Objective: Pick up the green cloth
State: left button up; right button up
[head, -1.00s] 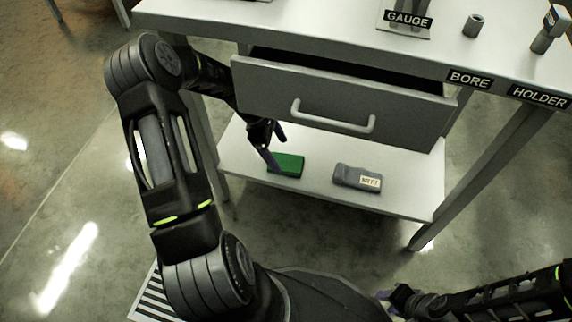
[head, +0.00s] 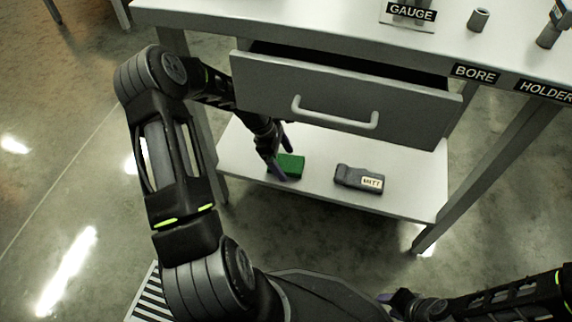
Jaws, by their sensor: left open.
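The green cloth (head: 291,164) is a small folded block on the left part of the lower shelf (head: 320,202). My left gripper (head: 279,160) is open, with its fingers pointing down at the cloth's left side. One finger covers part of the cloth; I cannot tell whether they touch. My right gripper (head: 392,301) is low at the right, far from the shelf, and too small and dark to tell its opening.
A partly open drawer (head: 335,95) with a handle overhangs the shelf. The tabletop (head: 300,22) holds a gauge stand, a small cylinder (head: 479,19) and a holder. Table legs flank the shelf.

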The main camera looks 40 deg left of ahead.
pick_arm(q)
jog(key=shift+c, duration=0.6)
jog(key=c, duration=1.3)
jog(key=shift+r, duration=0.15)
jog(key=shift+r+p, duration=0.6)
jog(key=shift+r, duration=0.05)
jog(key=shift+s+d, duration=0.1)
jog(key=shift+s, duration=0.2)
jog(key=s+d+p, duration=0.1)
jog(key=s+d, duration=0.1)
jog(key=s, duration=0.3)
jog(key=s+d+p, duration=0.2)
jog(key=s, duration=0.4)
jog(key=s+d+p, duration=0.1)
jog(key=s+p, duration=0.1)
jog(key=s, duration=0.3)
jog(key=shift+s+d, duration=0.25)
jog(key=shift+d, duration=0.15)
